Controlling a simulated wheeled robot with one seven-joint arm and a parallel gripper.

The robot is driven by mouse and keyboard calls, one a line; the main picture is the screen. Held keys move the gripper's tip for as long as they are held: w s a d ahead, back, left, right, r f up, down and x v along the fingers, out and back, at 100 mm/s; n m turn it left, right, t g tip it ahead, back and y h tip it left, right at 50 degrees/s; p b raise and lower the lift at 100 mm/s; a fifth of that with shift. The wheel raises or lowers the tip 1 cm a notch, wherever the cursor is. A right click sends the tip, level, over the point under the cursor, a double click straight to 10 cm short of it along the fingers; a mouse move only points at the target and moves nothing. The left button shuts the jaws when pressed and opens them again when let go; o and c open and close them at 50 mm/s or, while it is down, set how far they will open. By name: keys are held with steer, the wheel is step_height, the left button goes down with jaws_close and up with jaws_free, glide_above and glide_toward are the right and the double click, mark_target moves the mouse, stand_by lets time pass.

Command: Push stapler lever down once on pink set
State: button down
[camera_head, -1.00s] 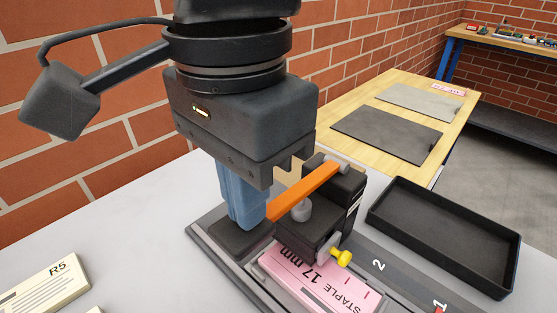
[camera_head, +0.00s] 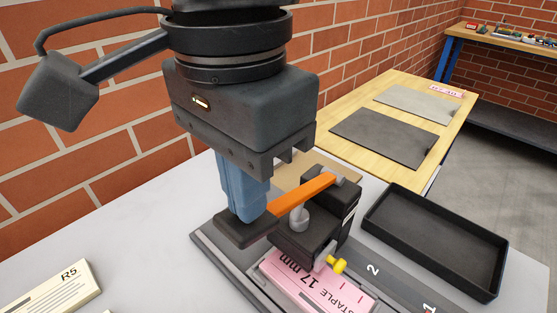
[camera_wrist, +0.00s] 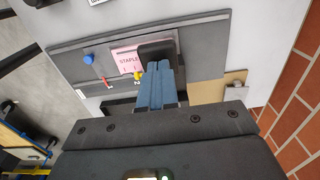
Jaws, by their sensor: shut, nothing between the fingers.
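The pink set (camera_head: 312,282), marked "STAPLE 17 mm", lies on a dark rail base under a black stapler (camera_head: 345,210). It also shows in the wrist view (camera_wrist: 125,62). The orange lever (camera_head: 303,195) slopes down to the left from its pivot and ends in a dark pad (camera_head: 228,232). My gripper (camera_head: 246,212) points down with its blue fingers shut and empty. The fingertips are at the pad's top and appear to touch it. In the wrist view the shut fingers (camera_wrist: 157,85) partly hide the dark pad (camera_wrist: 157,50).
An empty black tray (camera_head: 435,240) stands to the right. A yellow knob (camera_head: 339,265) sticks out at the stapler's front. A cream card pad marked R5 (camera_head: 50,288) lies at the front left. A brick wall stands behind. A wooden table (camera_head: 400,85) with grey mats is farther back.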

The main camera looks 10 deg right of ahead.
step_height(320, 180, up, 7)
steer(key=p, duration=0.6)
steer(key=shift+f, duration=0.15)
stand_by(0.7)
